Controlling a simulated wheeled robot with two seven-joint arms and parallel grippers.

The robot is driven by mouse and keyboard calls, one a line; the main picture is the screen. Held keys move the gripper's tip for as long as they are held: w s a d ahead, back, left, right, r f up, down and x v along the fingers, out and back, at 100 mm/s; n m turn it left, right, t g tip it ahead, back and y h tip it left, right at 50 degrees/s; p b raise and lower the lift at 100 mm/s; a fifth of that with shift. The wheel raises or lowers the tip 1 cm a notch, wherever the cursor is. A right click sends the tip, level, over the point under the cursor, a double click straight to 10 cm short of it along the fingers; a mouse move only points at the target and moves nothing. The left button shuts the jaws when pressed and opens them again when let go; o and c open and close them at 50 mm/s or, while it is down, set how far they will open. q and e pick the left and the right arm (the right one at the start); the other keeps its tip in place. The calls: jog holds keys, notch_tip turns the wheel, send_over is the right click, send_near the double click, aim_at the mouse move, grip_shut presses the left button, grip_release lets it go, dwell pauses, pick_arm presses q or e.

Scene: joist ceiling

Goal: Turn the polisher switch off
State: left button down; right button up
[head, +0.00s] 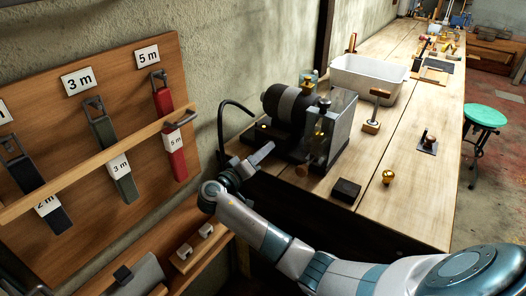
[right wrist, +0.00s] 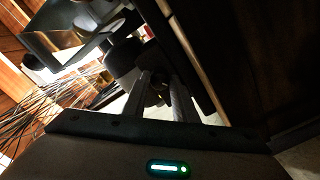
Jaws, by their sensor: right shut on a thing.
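The polisher (head: 290,104), a dark motor with a lighter grey band, stands on a dark base at the near left end of the wooden workbench. My right gripper (head: 265,149) reaches up from below to the near left side of that base. In the right wrist view its two fingers (right wrist: 162,88) are closed around a small dark piece, apparently the polisher switch (right wrist: 158,80). The switch is hidden by the gripper in the head view, and its position cannot be read. My left gripper is not in view.
A black cable (head: 222,120) curves beside the polisher. A dark block (head: 346,190), a brass ball (head: 388,177) and a white tub (head: 370,80) are on the workbench (head: 415,200). A wooden tag board (head: 120,60) is on the left.

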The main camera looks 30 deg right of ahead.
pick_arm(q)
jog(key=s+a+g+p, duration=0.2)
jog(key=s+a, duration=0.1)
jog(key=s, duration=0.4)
pick_arm(e)
jog(key=n, duration=0.3)
jog(key=shift+r, duration=0.15)
jog(key=shift+n, duration=0.6)
jog(key=n+p, duration=0.3)
jog(key=shift+n, duration=0.3)
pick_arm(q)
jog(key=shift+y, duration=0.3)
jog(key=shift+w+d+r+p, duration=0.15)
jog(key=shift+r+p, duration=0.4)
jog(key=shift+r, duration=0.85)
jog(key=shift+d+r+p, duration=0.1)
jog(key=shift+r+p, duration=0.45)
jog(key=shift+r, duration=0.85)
pick_arm(e)
jog(key=shift+n, duration=1.9)
jog(key=o, duration=1)
jog(key=shift+o, duration=0.2)
jog(key=shift+a, duration=0.1)
